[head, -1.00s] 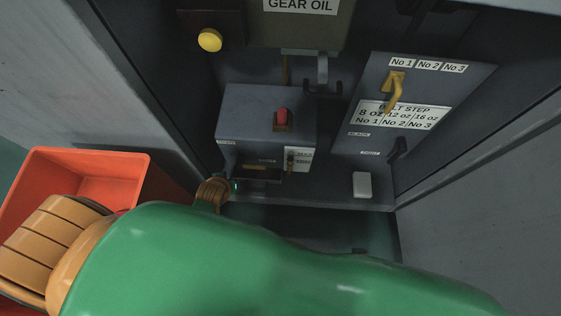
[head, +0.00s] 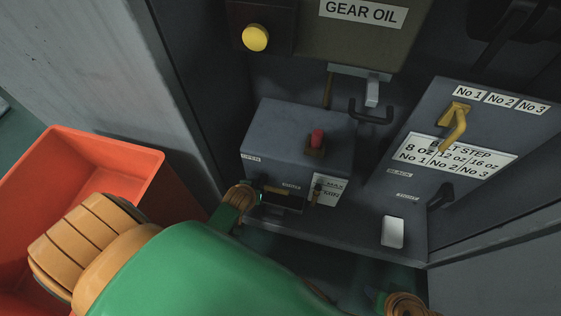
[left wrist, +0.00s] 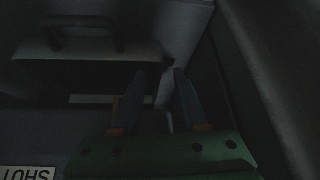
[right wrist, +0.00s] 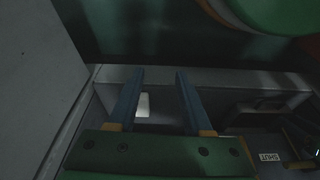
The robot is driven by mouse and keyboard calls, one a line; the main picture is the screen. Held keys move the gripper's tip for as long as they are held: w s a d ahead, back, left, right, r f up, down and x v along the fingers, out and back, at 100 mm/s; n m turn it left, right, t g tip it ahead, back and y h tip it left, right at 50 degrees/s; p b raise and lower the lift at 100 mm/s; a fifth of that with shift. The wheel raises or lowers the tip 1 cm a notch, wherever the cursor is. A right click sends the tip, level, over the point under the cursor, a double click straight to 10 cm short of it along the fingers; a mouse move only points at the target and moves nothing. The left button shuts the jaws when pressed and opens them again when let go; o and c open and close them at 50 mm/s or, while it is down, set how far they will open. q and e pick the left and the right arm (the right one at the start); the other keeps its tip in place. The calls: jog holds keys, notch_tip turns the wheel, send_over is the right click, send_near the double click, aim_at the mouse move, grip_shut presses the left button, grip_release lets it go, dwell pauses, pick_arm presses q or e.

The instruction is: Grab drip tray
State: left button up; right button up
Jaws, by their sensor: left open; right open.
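A dark tray-like part (head: 283,207), which I take for the drip tray, sticks out low on the front of the grey box (head: 300,135). A dark part with a bar handle (left wrist: 85,35) shows in the left wrist view, probably the same one. My left gripper (left wrist: 160,70) is open, its blue fingers pointing toward the space beside that part, with nothing visible between them. In the head view my left wrist is beside the tray's left end. My right gripper (right wrist: 155,72) is open and empty near the ledge; a similar dark part (right wrist: 262,110) is to its right.
An orange bin (head: 130,150) stands at the left. A grey panel with a yellow lever (head: 453,128) is at the right, and a white block (head: 392,232) is on the ledge below. A gear oil tank (head: 385,35) hangs above. Side walls narrow the room.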

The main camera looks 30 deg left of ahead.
pick_arm(q)
jog(key=shift+w+a+f+b, duration=0.1)
jog(key=shift+w+f+b, duration=0.2)
jog(key=shift+f, duration=0.3)
pick_arm(e)
jog(key=v, duration=0.2)
jog(key=shift+w+a+r, duration=0.1)
jog(key=shift+r, duration=0.3)
pick_arm(q)
grip_shut()
jog(key=shift+w, duration=0.1)
dwell(0.5)
